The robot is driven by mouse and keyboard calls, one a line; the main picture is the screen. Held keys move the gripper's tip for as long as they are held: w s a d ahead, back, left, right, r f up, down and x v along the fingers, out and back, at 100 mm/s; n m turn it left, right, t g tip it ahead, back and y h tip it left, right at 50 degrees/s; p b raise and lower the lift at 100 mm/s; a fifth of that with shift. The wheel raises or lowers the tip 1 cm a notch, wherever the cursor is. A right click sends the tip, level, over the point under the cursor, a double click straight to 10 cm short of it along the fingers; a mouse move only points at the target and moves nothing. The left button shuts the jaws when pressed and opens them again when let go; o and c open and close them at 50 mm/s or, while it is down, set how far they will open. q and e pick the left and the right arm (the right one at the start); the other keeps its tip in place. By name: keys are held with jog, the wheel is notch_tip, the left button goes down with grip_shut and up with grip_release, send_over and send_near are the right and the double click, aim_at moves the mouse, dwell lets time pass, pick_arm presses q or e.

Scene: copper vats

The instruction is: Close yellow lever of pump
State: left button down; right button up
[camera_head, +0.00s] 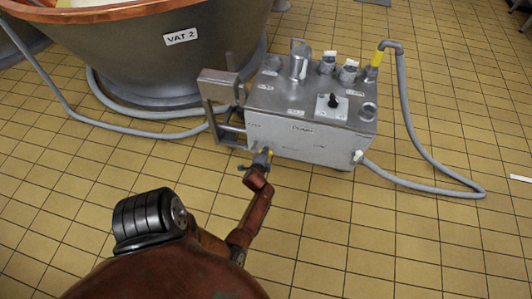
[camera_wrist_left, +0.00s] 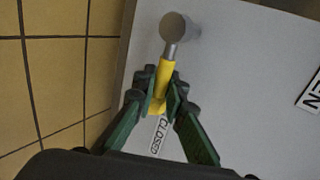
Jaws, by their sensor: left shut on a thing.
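The pump (camera_head: 305,120) is a grey metal box standing on the tiled floor, with pipes and knobs on its top. The yellow lever (camera_head: 266,155) is low on its front left side. In the left wrist view the yellow lever (camera_wrist_left: 164,77) hangs from a round grey pivot (camera_wrist_left: 173,26) and lies close to the CLOSED label (camera_wrist_left: 159,134). My left gripper (camera_head: 257,168) is at the lever, and its green fingers (camera_wrist_left: 160,100) are shut around the lower part of it. The lever's tip is partly hidden by the fingers. My right gripper is not in view.
A copper-rimmed vat marked VAT 2 (camera_head: 175,60) stands behind the pump on the left. A grey hose (camera_head: 425,165) loops on the floor to the right, and another hose (camera_head: 130,128) runs to the left. The floor in front is clear.

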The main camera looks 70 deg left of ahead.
pick_arm(q)
jog(key=c, duration=2)
grip_release()
jog(key=shift+w+d+f, duration=0.2)
jog(key=shift+w+d, duration=0.45)
jog(key=shift+w, duration=0.1)
jog(key=shift+o, duration=0.2)
jog(key=shift+s+a+r, duration=0.1)
jog(key=shift+s+a, duration=0.25)
jog(key=shift+s+a+r, duration=0.1)
jog(key=shift+a+r, duration=0.05)
jog(key=shift+r, duration=0.35)
jog(key=r, duration=0.8)
jog(key=shift+w, duration=0.25)
jog(key=shift+d+r, duration=0.2)
jog(key=shift+r, duration=0.4)
jog(key=shift+f, duration=0.1)
